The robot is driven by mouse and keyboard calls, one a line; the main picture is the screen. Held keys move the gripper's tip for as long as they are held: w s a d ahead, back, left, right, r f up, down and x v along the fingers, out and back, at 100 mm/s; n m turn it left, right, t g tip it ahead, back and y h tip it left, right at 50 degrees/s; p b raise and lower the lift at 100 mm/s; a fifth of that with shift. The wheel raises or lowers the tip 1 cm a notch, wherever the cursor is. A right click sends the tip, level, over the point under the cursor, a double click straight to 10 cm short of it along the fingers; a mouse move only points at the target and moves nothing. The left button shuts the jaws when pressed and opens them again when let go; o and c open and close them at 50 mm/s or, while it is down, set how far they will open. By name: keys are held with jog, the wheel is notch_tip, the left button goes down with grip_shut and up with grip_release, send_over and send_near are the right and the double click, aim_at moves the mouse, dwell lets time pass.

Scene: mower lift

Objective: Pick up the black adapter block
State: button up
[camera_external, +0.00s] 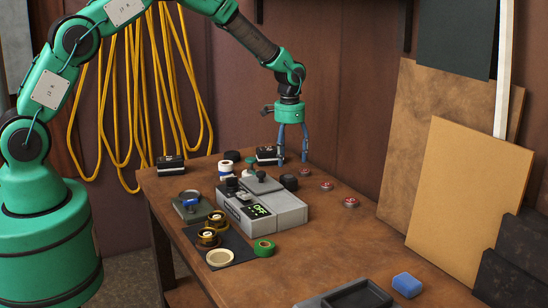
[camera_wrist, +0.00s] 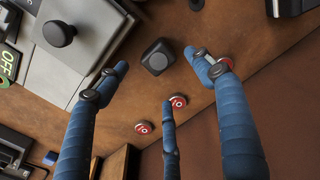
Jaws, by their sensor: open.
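The black adapter block (camera_wrist: 157,57) is a small dark block with rounded edges and a round mark on one face. In the wrist view it stands on the wooden bench between the tips of my spread blue fingers, with gaps around it. In the external view it seems to be the dark block (camera_external: 290,183) just right of the grey box. My gripper (camera_external: 292,160) points down above the far part of the bench, open and empty. It also shows in the wrist view (camera_wrist: 158,76); its height above the block is hard to tell.
The grey box (camera_external: 290,213) with a knob and an "OFF" display stands close to the block. Several red-topped round pieces (camera_external: 351,202) lie along the bench's right side. A black box (camera_external: 170,166) stands at the back left. Boards (camera_external: 468,190) lean against the wall.

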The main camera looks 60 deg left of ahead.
aim_at(289, 177)
jog(key=shift+f, duration=1.9)
jog(key=shift+f, duration=0.1)
jog(key=shift+s+f, duration=0.1)
jog(key=shift+f, duration=2.4)
jog(key=c, duration=1.3)
jog(key=shift+r, duration=0.1)
jog(key=shift+c, duration=0.2)
jog(key=shift+r, duration=4.95)
